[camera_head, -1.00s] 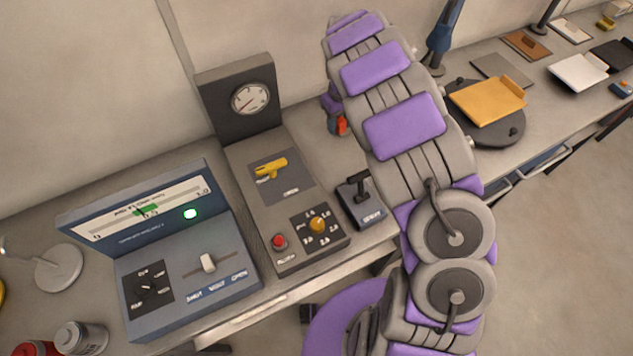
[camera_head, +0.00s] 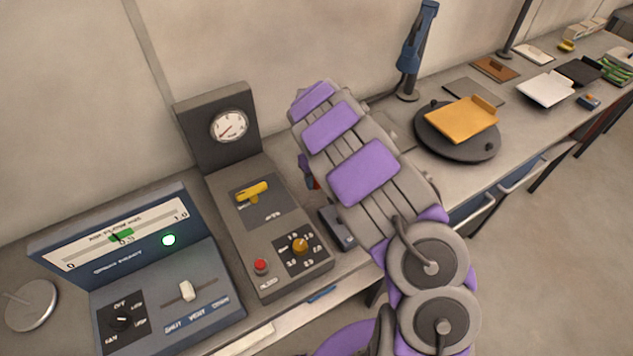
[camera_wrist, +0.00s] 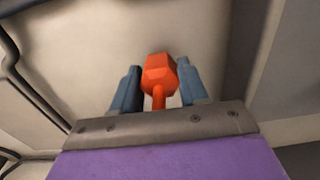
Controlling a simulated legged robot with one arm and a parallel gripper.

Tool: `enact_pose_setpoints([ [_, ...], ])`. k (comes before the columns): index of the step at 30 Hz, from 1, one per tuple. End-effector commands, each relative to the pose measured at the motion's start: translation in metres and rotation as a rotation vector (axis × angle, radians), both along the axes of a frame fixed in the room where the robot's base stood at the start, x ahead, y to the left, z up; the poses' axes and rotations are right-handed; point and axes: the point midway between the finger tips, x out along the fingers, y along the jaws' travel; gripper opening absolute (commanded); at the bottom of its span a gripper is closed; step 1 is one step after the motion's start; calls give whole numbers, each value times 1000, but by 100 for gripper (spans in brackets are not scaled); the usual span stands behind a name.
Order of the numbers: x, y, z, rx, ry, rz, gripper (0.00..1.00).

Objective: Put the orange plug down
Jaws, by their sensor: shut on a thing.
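The orange plug (camera_wrist: 158,72) is between the two blue fingers of my gripper (camera_wrist: 160,82) in the wrist view, its stem toward the palm. The gripper is shut on it. Beyond the plug is a plain pale surface, and I cannot tell how far off it is. In the head view my arm hides most of the gripper. Only a small red-orange bit of the plug (camera_head: 315,183) shows at the arm's left edge, above the bench behind the small dark lever box.
A gauge console (camera_head: 228,126) with a yellow handle stands left of my arm. A blue meter panel (camera_head: 120,240) stands further left. The dark lever box (camera_head: 338,229) is partly behind my arm. A round dark stand with an orange tray (camera_head: 462,120) is to the right.

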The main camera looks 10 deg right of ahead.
Motion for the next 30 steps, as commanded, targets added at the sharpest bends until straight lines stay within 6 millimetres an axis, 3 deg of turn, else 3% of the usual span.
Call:
enact_pose_setpoints([
  [3,-1,0,-11,1,1,-1,0],
  [22,-1,1,-22,0,2,1,0],
  [23,-1,1,-22,-1,2,1,44],
  [30,0,0,-22,0,1,0,67],
])
